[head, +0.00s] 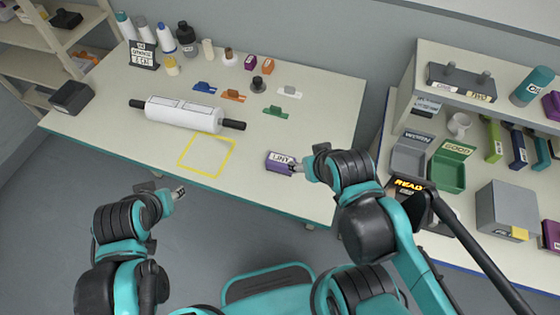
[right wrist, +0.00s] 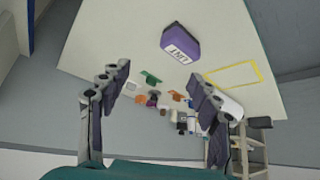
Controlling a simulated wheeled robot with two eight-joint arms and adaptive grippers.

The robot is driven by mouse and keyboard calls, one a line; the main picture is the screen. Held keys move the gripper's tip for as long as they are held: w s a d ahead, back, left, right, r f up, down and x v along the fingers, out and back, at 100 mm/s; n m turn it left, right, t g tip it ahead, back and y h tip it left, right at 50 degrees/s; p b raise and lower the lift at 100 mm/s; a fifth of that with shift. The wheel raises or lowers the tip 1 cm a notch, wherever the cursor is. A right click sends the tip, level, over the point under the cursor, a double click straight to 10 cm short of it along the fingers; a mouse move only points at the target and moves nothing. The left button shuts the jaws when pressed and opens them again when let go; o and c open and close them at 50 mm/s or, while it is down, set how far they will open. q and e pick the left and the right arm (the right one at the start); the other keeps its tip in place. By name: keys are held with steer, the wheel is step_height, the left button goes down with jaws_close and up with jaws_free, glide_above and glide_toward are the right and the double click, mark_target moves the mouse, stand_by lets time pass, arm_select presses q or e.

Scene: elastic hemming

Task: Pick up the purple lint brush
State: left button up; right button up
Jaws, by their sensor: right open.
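The purple lint brush, a block with a white "LINT" label (head: 278,162), lies on the pale table near its front edge, right of the yellow outlined square. In the right wrist view the lint brush (right wrist: 181,41) sits beyond the fingertips. My right gripper (head: 299,168) is just to the right of the brush in the head view. In the right wrist view my right gripper (right wrist: 160,76) has its fingers spread wide with nothing between them. My left gripper (head: 178,191) hangs off the table's front edge, away from the brush; its jaw opening is too small to judge.
The yellow outline (head: 226,158) on the table is empty. A white roll with black handles (head: 183,113) lies behind it. Several small coloured clips, bottles and boxes stand farther back. A shelf bench with a green tray (head: 447,174) and a grey box (head: 507,208) is at right.

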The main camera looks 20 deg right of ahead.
steer(key=shift+o, duration=0.5)
steer(key=shift+w, duration=0.1)
steer(key=n+g+p, duration=0.4)
steer(key=n+g, duration=0.3)
steer(key=n, duration=0.4)
glide_above(281, 160)
steer(key=f, duration=0.6)
steer(key=shift+w, duration=0.4)
steer(key=shift+a+f+n, duration=0.1)
steer(key=shift+f+n, duration=0.2)
steer(key=shift+f, duration=0.3)
steer(key=f+b, duration=0.1)
steer(key=f, duration=0.1)
steer(key=f+b, duration=0.1)
steer(key=f, duration=0.1)
steer(key=f+b, duration=0.1)
steer(key=f, duration=0.1)
steer(key=shift+s+f, duration=0.3)
steer(key=shift+s, duration=0.05)
steer(key=shift+f, duration=0.35)
